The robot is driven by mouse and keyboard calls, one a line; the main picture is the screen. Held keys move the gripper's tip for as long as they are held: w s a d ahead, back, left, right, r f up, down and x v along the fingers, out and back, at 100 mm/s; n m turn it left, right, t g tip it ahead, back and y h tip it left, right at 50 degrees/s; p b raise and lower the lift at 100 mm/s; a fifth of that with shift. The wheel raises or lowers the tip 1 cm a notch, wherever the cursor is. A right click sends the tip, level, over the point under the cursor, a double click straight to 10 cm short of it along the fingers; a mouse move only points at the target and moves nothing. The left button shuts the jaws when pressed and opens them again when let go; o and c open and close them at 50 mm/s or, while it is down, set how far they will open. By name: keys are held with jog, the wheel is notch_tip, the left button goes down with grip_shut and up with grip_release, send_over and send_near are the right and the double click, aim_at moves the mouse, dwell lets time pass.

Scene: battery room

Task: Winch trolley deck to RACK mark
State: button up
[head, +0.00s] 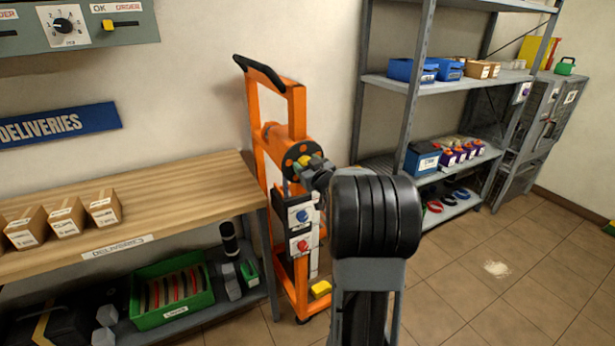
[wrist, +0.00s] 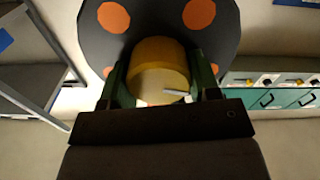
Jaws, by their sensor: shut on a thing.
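The orange trolley (head: 273,130) stands upright between the wooden bench and the grey rack. Its winch wheel (head: 299,152) is a dark disc on the mast, with orange spots in the wrist view (wrist: 105,45). My gripper (head: 312,166) is at the wheel. In the wrist view my gripper (wrist: 160,85) is shut around the wheel's yellow knob (wrist: 155,72), one finger on each side. Below the wheel are panels with a blue knob (head: 302,216) and a red knob (head: 302,245). I cannot make out the deck or the RACK mark; my arm covers part of the trolley.
The bench (head: 150,205) at left carries several small boxes, with a green crate (head: 172,292) below. The grey rack (head: 428,90) at right holds blue bins and a battery (head: 422,160). The tiled floor at lower right is open, with a pale spill (head: 496,268).

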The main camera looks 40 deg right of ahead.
jog(key=shift+n+b, duration=0.5)
jog(key=shift+n, duration=0.4)
jog(key=o, duration=0.9)
jog(key=s, duration=0.4)
jog(key=s+a, duration=0.1)
jog(key=s, duration=0.4)
jog(key=s+a, duration=0.1)
jog(key=s, duration=0.3)
jog(key=shift+s, duration=0.35)
